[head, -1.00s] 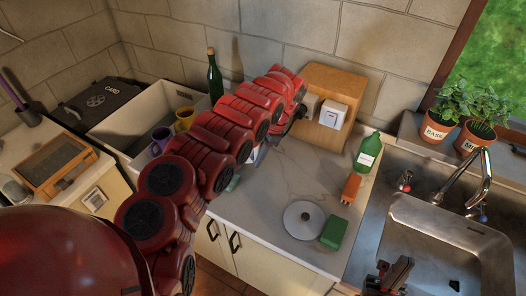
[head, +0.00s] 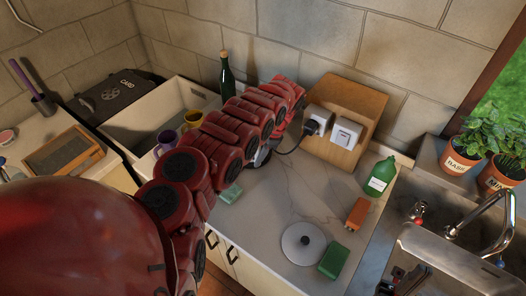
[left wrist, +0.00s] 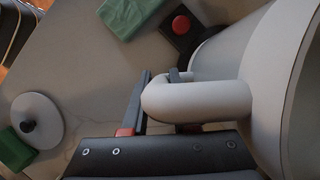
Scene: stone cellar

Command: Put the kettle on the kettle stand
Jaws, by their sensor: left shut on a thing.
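In the left wrist view the kettle is a large pale grey body (left wrist: 285,75) with a thick looped handle (left wrist: 200,100). My left gripper (left wrist: 160,115) is shut on this handle. In the head view my arm hides the left gripper and nearly all of the kettle. A black piece with a red button (left wrist: 180,27) lies close beside the kettle; it may be part of the kettle stand, otherwise hidden. I cannot tell whether the kettle touches it. My right gripper (head: 402,282) is at the bottom of the head view, its jaws unclear.
A round disc with a black knob (head: 294,253), a green box (head: 333,260), an orange block (head: 356,213), a green bottle (head: 380,178) and a pale green cloth (head: 230,193) lie or stand on the counter. A plug (head: 312,127) trails a cord. The sink (head: 440,258) is right.

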